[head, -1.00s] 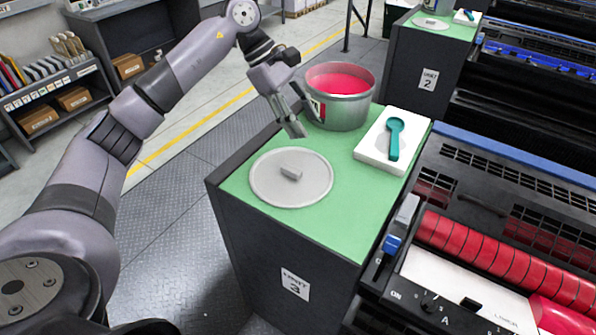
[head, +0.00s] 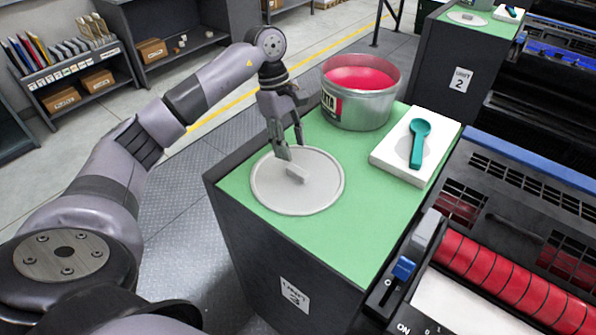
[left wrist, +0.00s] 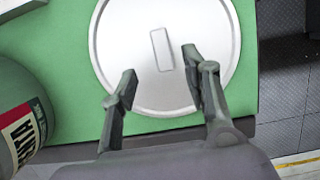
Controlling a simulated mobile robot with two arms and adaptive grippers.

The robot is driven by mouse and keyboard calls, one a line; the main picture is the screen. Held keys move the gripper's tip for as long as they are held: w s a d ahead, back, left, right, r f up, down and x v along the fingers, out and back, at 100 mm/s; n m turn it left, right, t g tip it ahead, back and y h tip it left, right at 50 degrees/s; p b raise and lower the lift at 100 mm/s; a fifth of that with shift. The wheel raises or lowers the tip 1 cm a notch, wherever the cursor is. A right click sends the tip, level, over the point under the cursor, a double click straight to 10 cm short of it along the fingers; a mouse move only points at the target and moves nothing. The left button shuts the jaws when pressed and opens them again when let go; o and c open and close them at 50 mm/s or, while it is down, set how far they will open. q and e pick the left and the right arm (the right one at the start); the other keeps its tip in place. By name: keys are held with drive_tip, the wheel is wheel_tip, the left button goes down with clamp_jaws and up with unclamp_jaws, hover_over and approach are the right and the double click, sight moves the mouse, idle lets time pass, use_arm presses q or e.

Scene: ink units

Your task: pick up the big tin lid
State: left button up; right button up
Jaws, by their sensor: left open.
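The big tin lid (head: 297,196) is a round grey disc with a small block handle (head: 298,174). It lies flat on the green top of the unit 3 cabinet (head: 345,232). My left gripper (head: 291,152) is open above the far side of the lid, pointing down. In the left wrist view the lid (left wrist: 193,95) lies beyond the open fingers (left wrist: 160,80), with its handle (left wrist: 161,50) ahead of the gap between the fingertips. The fingers appear apart from the handle. My right gripper is not in view.
An open tin of red ink (head: 360,105) stands behind the lid; its side shows in the left wrist view (left wrist: 15,110). A white pad (head: 395,160) with a teal spoon (head: 418,145) lies to the right. The press (head: 500,260) borders the cabinet's right side.

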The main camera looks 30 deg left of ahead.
sight(297, 170)
use_arm(q)
drive_tip(key=shift+s+d+f, duration=0.2)
drive_tip(key=shift+f, duration=0.4)
drive_tip(key=shift+d+f+p, duration=0.1)
drive_tip(key=shift+f+p, duration=0.1)
drive_tip(key=shift+p, duration=0.2)
drive_tip(key=p+x, duration=0.2)
drive_tip(key=x, duration=0.2)
drive_tip(key=shift+f+p, duration=0.2)
drive_tip(key=shift+p, duration=0.15)
drive_tip(key=shift+f, duration=0.3)
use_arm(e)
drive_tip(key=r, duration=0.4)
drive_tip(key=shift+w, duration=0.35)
use_arm(q)
drive_tip(key=shift+c, duration=0.3)
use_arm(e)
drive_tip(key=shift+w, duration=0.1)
use_arm(q)
drive_tip(key=shift+c, duration=1.3)
clamp_jaws()
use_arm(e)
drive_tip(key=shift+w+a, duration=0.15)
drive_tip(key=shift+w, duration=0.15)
